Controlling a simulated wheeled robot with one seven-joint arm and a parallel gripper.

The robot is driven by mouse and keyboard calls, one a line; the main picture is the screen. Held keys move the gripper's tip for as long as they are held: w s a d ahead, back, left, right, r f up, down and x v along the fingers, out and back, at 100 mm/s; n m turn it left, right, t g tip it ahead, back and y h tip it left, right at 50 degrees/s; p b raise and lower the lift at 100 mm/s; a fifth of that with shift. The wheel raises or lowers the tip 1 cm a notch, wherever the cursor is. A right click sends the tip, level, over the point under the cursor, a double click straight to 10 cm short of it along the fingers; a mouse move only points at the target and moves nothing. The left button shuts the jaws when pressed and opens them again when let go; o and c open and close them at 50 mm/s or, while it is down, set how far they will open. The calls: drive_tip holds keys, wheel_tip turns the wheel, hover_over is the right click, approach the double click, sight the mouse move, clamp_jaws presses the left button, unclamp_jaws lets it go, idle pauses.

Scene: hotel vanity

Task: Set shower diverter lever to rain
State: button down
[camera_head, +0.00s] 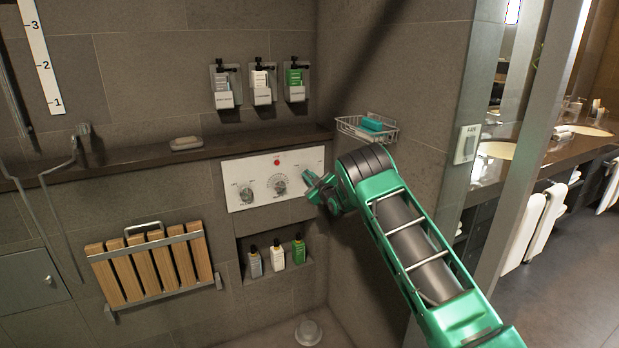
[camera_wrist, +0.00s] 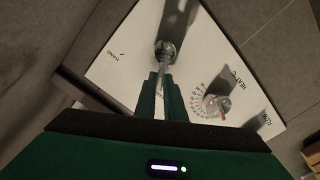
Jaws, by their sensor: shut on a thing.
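A white shower control panel (camera_head: 262,165) is on the tiled wall, and it fills much of the wrist view (camera_wrist: 120,65). My gripper (camera_head: 312,183) is at the panel's right end. In the wrist view my gripper's fingers (camera_wrist: 161,85) are shut on the metal diverter lever (camera_wrist: 166,50); the fingers cover part of it. A "HAND" label is readable to the lever's left there; I cannot read a rain label. The lever is hidden behind my gripper in the head view.
A heat dial (camera_wrist: 214,105) is close beside the fingers, and a flow knob (camera_head: 246,195) is farther along the panel. A ledge (camera_head: 235,143) runs above. A wire soap basket (camera_head: 350,127) is at the corner. A bottle niche is below.

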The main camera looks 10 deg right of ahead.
drive_tip(key=shift+a+f+n, duration=0.1)
drive_tip(key=shift+f+n, duration=0.15)
drive_tip(key=shift+n, duration=0.25)
drive_tip(key=c, duration=1.8)
unclamp_jaws()
drive_tip(key=shift+c, duration=0.2)
drive_tip(key=shift+s, duration=0.1)
drive_tip(key=v, duration=1)
drive_tip(key=shift+s, duration=0.3)
drive_tip(key=shift+r, duration=0.1)
